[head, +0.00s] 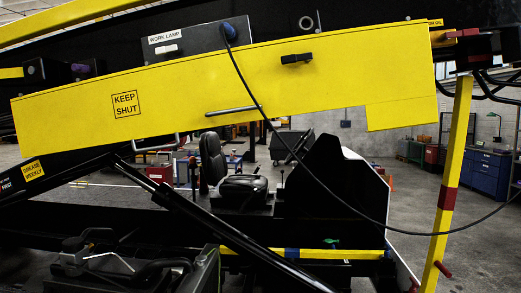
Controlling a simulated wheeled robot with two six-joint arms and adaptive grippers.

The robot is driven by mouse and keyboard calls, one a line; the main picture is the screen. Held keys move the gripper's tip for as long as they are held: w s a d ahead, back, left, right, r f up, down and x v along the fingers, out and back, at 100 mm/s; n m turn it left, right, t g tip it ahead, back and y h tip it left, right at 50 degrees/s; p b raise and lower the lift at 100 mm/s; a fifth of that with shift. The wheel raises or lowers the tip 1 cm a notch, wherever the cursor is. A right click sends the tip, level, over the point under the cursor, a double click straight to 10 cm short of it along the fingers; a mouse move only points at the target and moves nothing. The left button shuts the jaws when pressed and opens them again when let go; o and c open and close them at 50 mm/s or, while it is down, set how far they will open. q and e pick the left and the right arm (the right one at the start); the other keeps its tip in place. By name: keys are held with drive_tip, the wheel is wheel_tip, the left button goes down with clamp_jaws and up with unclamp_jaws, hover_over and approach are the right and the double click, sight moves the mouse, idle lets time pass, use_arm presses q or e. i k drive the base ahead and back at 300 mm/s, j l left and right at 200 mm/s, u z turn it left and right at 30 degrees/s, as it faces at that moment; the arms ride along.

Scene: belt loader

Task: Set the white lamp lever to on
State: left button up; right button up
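The white lamp lever (167,49) is a small white piece low on the left of a dark grey panel (196,41), under a label (166,36) reading WORK LAMP. The panel stands just above the long yellow cover in the upper left of the head view. The lever looks roughly level; no on or off marks are readable, so I cannot tell its setting. Neither of my grippers can be made out in the view, and nothing touches the lever.
A yellow cover (200,88) marked KEEP SHUT spans the view below the panel, with a black latch (297,59). A black cable (262,108) hangs from a blue plug (229,31) across the front. Unclear dark parts fill the lower left.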

sight(174, 48)
drive_tip(key=u, duration=1.6)
drive_tip(key=i, duration=0.65)
